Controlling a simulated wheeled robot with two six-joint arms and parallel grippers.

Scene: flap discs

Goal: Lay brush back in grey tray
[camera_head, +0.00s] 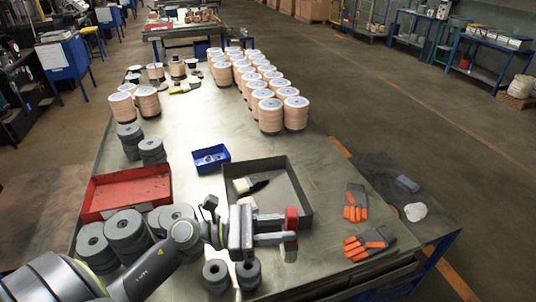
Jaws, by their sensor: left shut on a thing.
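My left gripper (277,229) reaches in from the lower left and is shut on a brush with a red upper part (291,218). The brush is held roughly upright; its paler lower end (289,254) shows below the fingers. The middle is hidden by them. The grey tray (294,188) lies behind the gripper, which overlaps its near edge in the picture; I cannot tell the height between them. In the tray lies a small cream and black item (250,185). My right gripper is not in view.
A blue bin (211,159) with small parts and a red tray (127,190) stand to the left. Grey rolls (126,231) crowd the near left; two more (248,274) stand in front. Orange-grey gloves (368,243) lie at right. Several tan disc stacks (270,116) stand farther back.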

